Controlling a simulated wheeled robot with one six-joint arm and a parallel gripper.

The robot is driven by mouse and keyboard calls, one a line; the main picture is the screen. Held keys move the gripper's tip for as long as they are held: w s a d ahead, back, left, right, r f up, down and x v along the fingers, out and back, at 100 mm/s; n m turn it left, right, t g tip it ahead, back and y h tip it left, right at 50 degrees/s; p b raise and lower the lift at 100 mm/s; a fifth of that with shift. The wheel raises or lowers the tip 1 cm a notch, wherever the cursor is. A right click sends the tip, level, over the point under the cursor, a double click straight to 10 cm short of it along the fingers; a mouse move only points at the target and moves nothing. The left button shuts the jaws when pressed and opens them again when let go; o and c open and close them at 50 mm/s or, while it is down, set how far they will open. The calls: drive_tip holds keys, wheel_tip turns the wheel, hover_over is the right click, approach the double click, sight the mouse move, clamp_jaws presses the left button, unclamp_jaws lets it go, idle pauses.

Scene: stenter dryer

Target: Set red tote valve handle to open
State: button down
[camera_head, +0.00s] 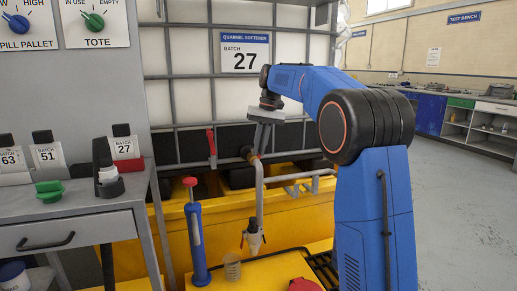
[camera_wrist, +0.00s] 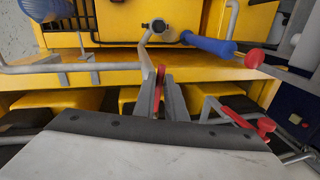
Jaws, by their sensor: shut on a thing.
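The tote (camera_head: 188,55) is a white tank in a grey wire cage, labelled Quarnel Softener, batch 27. My gripper (camera_head: 259,146) reaches down in front of its lower part, above a grey outlet pipe (camera_head: 260,195) that ends in a nozzle. In the wrist view my gripper (camera_wrist: 160,92) is shut on a narrow red handle (camera_wrist: 160,74), which shows between the fingertips. The head view hides most of this handle behind the fingers. A second red lever (camera_head: 211,141) stands upright on the cage to the left; the wrist view shows it at the right (camera_wrist: 238,117).
A yellow spill pallet (camera_head: 225,225) lies below. A blue hand pump (camera_head: 197,245) and a clear cup (camera_head: 232,267) stand near the nozzle. A grey desk (camera_head: 75,205) with tags and a dial panel (camera_head: 95,22) are at left. Open floor lies at right.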

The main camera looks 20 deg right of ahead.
drive_tip(key=c, duration=1.8)
unclamp_jaws()
wheel_tip(320, 180, up, 12)
drive_tip(key=d, duration=0.2)
drive_tip(key=shift+d, duration=0.2)
drive_tip(key=shift+s+f, duration=0.1)
